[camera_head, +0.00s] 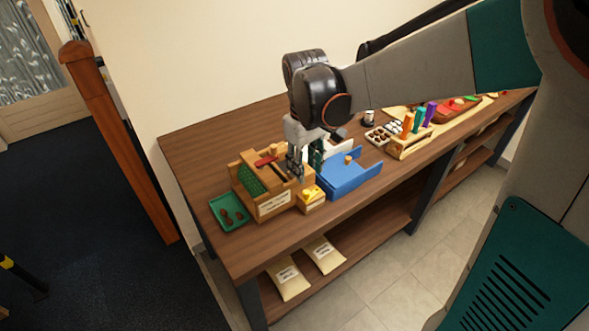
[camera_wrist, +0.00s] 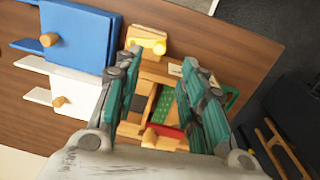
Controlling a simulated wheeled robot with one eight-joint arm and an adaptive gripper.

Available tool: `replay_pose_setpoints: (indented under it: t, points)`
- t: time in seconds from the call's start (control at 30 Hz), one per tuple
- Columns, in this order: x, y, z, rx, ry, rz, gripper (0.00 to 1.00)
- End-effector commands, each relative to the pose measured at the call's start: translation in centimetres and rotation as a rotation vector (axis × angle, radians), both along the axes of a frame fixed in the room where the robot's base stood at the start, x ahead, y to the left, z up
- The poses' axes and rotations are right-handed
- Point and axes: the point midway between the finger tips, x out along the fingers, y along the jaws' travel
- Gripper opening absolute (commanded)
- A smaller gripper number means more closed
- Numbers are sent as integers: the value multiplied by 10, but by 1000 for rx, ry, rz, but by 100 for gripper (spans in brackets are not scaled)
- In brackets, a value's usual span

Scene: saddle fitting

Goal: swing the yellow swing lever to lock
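The yellow swing lever (camera_head: 310,192) lies on top of a small wooden block (camera_head: 314,205) at the right end of the wooden fixture. In the wrist view the yellow lever (camera_wrist: 149,44) shows on that block, just beyond my fingertips. My gripper (camera_head: 296,172) points down over the right part of the fixture, behind the lever in the head view. In the wrist view my gripper (camera_wrist: 163,62) has its two green-padded fingers spread apart, with nothing held between them. The lever is clear of the fingers in that view. Its pivot is too small to make out.
The wooden fixture (camera_head: 273,206) has a green panel and a red part (camera_wrist: 168,131). A green tray (camera_head: 229,212) stands left of it. A blue lidded piece (camera_head: 350,178) with a knob is close on the right. The front strip of the table is clear.

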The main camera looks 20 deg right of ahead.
Motion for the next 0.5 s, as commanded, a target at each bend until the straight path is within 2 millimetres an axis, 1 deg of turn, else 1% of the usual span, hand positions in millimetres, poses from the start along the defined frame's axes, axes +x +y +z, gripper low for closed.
replay_pose_setpoints:
  t: [0.03,0.2,0.4,0.5]
  points:
    - [1,-1,-14,0,0,-1,37]
    - [1,-2,-48,0,0,-1,37]
    - [2,-3,-79,0,0,-1,37]
    - [2,-4,-88,0,0,-1,37]
